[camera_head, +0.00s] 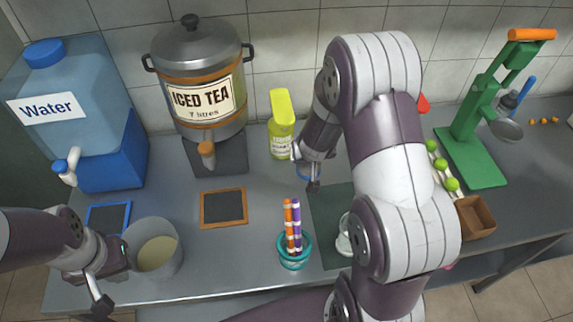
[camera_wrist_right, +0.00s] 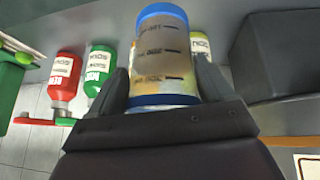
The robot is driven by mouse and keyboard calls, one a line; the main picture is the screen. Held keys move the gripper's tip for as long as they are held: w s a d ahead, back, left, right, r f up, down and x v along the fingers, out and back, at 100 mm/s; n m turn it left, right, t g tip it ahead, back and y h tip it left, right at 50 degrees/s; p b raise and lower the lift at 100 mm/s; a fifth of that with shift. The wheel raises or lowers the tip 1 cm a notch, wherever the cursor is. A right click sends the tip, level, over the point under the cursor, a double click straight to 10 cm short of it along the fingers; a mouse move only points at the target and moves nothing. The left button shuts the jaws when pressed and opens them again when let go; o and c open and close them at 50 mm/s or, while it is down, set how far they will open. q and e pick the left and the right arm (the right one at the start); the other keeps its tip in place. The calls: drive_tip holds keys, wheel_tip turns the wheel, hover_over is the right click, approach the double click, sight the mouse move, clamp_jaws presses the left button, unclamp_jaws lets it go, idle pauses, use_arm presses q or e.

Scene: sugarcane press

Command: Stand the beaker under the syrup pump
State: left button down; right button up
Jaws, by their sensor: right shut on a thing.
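The beaker (camera_wrist_right: 163,55) is clear with blue bands and dark printed marks. In the right wrist view it stands between the fingers of my right gripper (camera_wrist_right: 160,98), which is shut on it. The yellow bottle (camera_head: 282,140) has a yellow pump top. Red (camera_wrist_right: 65,78) and green (camera_wrist_right: 97,70) bottles stand in the same row, mostly hidden by my arm in the head view. My left gripper (camera_head: 112,280) looks open and empty, beside a grey tub.
The iced tea urn (camera_head: 195,75) on its dark stand is left of the yellow bottle. The water dispenser (camera_head: 75,110) is far left, the grey tub (camera_head: 152,228) at the front left. A teal cup with straws (camera_head: 294,250) is in front; a green press (camera_head: 478,150) stands right.

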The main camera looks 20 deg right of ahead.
drive_tip(key=w+a+f, duration=0.1)
drive_tip(key=w+f, duration=0.1)
drive_tip(key=f, duration=0.1)
drive_tip(key=w+a+f, duration=0.1)
drive_tip(key=w+f, duration=0.2)
drive_tip(key=w+a+f, duration=0.1)
drive_tip(key=w+f, duration=0.1)
drive_tip(key=f, duration=0.1)
drive_tip(key=shift+w+a+f+p, duration=0.15)
drive_tip(key=shift+w+p, duration=0.15)
drive_tip(key=shift+w, duration=0.1)
